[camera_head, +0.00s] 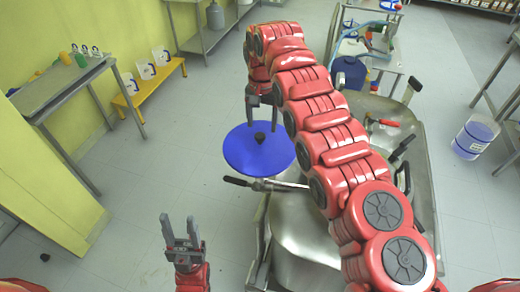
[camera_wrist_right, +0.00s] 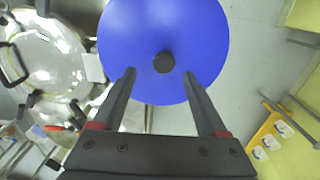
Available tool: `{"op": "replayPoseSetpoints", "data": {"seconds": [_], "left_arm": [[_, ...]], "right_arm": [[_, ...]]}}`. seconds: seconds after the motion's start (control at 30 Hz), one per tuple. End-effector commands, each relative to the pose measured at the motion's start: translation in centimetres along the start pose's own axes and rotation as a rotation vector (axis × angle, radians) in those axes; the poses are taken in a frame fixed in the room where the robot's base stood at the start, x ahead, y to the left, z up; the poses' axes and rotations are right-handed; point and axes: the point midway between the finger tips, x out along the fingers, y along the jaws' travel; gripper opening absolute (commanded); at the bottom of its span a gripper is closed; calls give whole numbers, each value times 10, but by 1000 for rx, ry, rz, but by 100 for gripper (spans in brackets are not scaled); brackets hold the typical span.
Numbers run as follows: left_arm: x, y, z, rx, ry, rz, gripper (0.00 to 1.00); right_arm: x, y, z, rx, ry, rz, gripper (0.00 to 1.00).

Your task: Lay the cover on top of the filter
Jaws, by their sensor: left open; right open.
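A round blue cover (camera_head: 240,158) with a black knob (camera_head: 260,137) is left of the steel equipment in the head view. The wrist view shows the cover (camera_wrist_right: 125,35) and its knob (camera_wrist_right: 164,62) from above. I cannot tell what supports it. My right gripper (camera_head: 264,108) is above the cover, open, with its fingertips (camera_wrist_right: 159,72) on either side of the knob in the wrist view. Contact is unclear. My left gripper (camera_head: 179,222) is open and empty at the lower left. The filter may be the steel vessel (camera_head: 298,235), partly hidden by my right arm; I cannot be certain.
Black-handled clamps (camera_head: 238,181) stick out beside the vessel. A side table (camera_head: 60,85) and a yellow bench (camera_head: 150,88) stand along the left wall. A white bucket (camera_head: 471,140) with blue contents stands at the right. The floor around my left gripper is clear.

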Motion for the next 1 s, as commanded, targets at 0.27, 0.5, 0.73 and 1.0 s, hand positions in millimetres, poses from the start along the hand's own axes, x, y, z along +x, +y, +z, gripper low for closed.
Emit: {"op": "replayPoseSetpoints", "data": {"seconds": [0.27,0.5,0.73,1.0], "left_arm": [[10,0,-2,0,-1,0,50],[40,-2,-7,0,-1,0,50],[42,-2,-7,0,-1,0,50],[42,-2,-7,0,-1,0,50]], "right_arm": [[11,-1,2,0,-5,-1,76],[40,-6,3,-1,-7,0,76],[60,-5,1,1,-1,-2,76],[59,-5,2,0,-2,-1,43]]}}
